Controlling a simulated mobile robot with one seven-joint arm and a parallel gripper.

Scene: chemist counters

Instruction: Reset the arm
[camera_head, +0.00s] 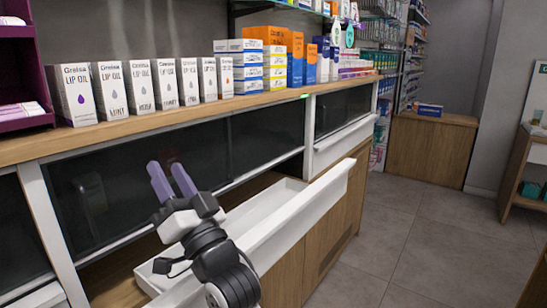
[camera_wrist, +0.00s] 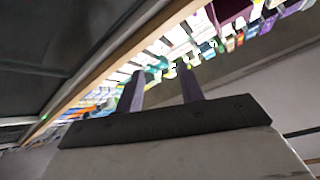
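My gripper (camera_head: 171,181) shows in the head view in front of the dark panels of the counter, above an open white drawer. Its two purple fingers point up and are parted, with nothing between them. In the wrist view my gripper (camera_wrist: 159,85) also has its fingers apart and empty, with shelves of goods far beyond them. My arm rises from the lower edge of the head view and hides part of the open drawer (camera_head: 285,232). The visible part of the drawer's inside looks empty.
A row of white lip oil boxes (camera_head: 140,87) stands on the wooden counter top (camera_head: 160,124). Blue and orange boxes (camera_head: 295,57) are stacked farther right. A second white drawer front (camera_head: 343,142) is beyond the open one. Tiled floor (camera_head: 410,235) is clear at right.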

